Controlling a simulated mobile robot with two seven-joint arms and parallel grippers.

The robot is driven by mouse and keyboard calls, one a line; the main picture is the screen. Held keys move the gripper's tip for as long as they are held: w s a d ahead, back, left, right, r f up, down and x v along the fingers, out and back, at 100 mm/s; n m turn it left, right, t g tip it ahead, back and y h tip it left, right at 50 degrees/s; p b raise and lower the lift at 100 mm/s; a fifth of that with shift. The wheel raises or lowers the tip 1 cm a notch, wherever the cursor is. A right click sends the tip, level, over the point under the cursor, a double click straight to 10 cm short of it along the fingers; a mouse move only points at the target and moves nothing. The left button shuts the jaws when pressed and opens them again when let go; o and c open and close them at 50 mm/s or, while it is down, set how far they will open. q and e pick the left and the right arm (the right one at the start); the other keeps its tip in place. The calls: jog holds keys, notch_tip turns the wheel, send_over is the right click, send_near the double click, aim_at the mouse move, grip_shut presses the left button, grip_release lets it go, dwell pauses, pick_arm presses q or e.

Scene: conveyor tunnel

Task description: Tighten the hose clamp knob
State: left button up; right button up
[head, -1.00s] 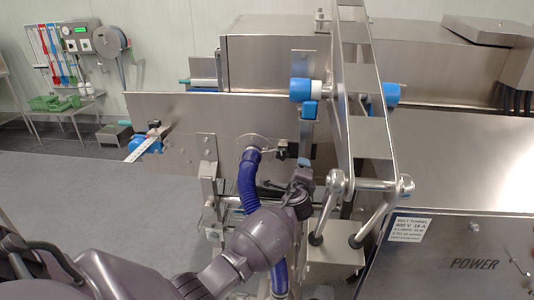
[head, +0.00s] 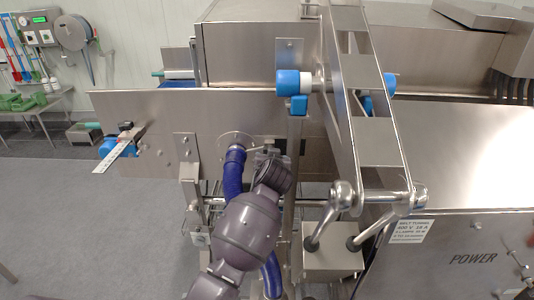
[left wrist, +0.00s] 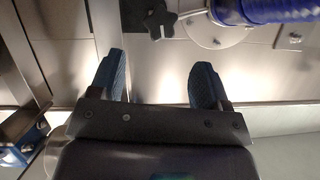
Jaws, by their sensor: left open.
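The dark star-shaped clamp knob (left wrist: 160,19) shows at the top of the left wrist view, on a thin metal rod beside the blue hose. The blue ribbed hose (head: 233,172) joins a round flange on the steel side panel; its end also shows in the left wrist view (left wrist: 265,10). My left gripper (left wrist: 160,78) is open and empty, its two dark blue fingers apart in front of the panel. The knob lies beyond the fingertips, not between them. In the head view my left gripper (head: 268,155) is beside the hose end and largely hides the knob. My right gripper is out of view.
A steel post with a blue-capped roller (head: 293,83) stands right of my left gripper. A sloping steel frame with ball-ended levers (head: 346,197) and a grey box (head: 333,250) are further right. A ruler strip (head: 119,148) sticks out at the left. Open floor lies left.

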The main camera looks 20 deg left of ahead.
pick_arm(q)
jog(key=b+x, duration=0.1)
jog(key=x, duration=0.9)
jog(key=shift+w+a, duration=0.1)
jog(key=shift+a, duration=0.05)
jog(key=shift+w, duration=0.1)
jog(key=c, duration=0.9)
jog(key=shift+f+m+b, duration=0.15)
jog(key=shift+m+b, duration=0.15)
jog(key=shift+m+y+b, duration=0.3)
jog(key=shift+m+y, duration=0.1)
jog(key=shift+y, duration=0.2)
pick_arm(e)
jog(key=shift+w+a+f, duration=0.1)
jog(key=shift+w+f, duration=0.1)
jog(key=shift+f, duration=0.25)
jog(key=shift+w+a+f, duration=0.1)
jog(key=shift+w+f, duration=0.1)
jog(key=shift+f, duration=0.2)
